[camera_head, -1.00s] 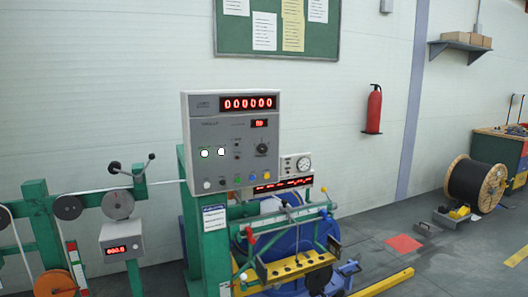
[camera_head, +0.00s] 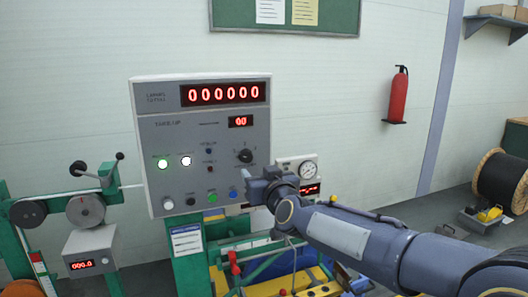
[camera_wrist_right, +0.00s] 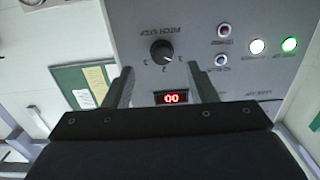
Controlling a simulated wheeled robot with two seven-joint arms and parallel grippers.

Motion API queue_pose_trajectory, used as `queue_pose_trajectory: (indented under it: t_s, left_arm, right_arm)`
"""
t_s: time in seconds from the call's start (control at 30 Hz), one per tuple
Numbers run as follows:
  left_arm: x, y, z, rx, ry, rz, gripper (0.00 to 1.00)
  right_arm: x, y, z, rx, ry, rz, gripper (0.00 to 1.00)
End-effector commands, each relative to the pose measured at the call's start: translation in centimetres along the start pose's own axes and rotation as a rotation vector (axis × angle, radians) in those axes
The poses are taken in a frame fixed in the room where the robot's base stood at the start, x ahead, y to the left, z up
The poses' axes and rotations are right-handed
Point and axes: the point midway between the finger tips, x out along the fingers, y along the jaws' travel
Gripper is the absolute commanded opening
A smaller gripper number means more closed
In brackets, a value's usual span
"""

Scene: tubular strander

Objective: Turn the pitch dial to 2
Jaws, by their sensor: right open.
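The pitch dial (camera_head: 244,156) is a small black knob on the right part of the grey control panel (camera_head: 160,113). It also shows in the right wrist view (camera_wrist_right: 161,50), below the label PITCH STEP, with small marks around it. Which number its pointer faces is too small to tell. My right gripper (camera_head: 262,187) is at the panel's lower right, just below the dial in the head view. In the right wrist view its open, empty fingers (camera_wrist_right: 159,68) point at the panel with the dial between and slightly beyond their tips. My left gripper is not in view.
The panel carries a large red counter (camera_head: 223,93) reading 000000, a small red display (camera_head: 240,121), lit buttons and coloured buttons below. A round gauge (camera_head: 308,169) stands right of the panel. A fire extinguisher (camera_head: 398,97) hangs on the wall.

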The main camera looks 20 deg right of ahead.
Motion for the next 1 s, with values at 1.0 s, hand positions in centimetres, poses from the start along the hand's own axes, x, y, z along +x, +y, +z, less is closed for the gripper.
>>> queue_pose_trajectory:
  t_s: [1.0]
  left_arm:
    - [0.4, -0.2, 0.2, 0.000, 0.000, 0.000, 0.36]
  right_arm:
    - [8.0, -0.2, -0.6, -0.014, 0.019, 0.008, 0.42]
